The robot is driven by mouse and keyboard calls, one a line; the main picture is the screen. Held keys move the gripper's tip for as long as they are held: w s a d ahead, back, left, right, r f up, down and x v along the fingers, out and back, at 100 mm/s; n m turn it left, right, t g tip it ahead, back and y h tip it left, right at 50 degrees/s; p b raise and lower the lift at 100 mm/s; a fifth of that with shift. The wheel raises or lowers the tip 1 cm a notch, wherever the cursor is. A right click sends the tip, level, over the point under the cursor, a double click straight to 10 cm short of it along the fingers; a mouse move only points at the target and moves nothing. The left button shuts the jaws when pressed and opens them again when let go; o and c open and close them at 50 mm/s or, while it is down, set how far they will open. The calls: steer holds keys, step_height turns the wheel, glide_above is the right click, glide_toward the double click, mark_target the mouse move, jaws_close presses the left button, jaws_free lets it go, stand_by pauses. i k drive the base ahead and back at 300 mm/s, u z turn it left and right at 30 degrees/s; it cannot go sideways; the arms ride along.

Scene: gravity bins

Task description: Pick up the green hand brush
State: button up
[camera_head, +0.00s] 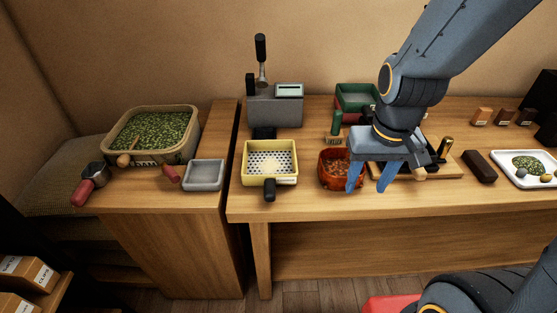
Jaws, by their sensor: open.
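The green hand brush (336,123) appears to be the green upright handle with a tan, bristle-like base, on the right table behind an orange-red bowl (328,178). My gripper (369,183) is open, its two blue fingers pointing down and apart. It is to the right of the brush and nearer the camera, with the left finger in front of the bowl's right side. Nothing shows between the fingers. The bowl hides part of the area just in front of the brush.
A yellow sieve (247,178) and grey device (275,108) stand left of the brush. A green bin (341,91) is behind it. A wooden board (440,172), dark block (479,167) and white tray (507,176) lie right. A gap separates the left table.

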mark_target(334, 135)
steer(key=z, duration=0.3)
steer(key=k, duration=0.5)
steer(key=z, duration=1)
steer(key=i, duration=0.65)
steer(key=u, duration=0.85)
steer(key=i, duration=0.45)
steer(key=u, duration=0.5)
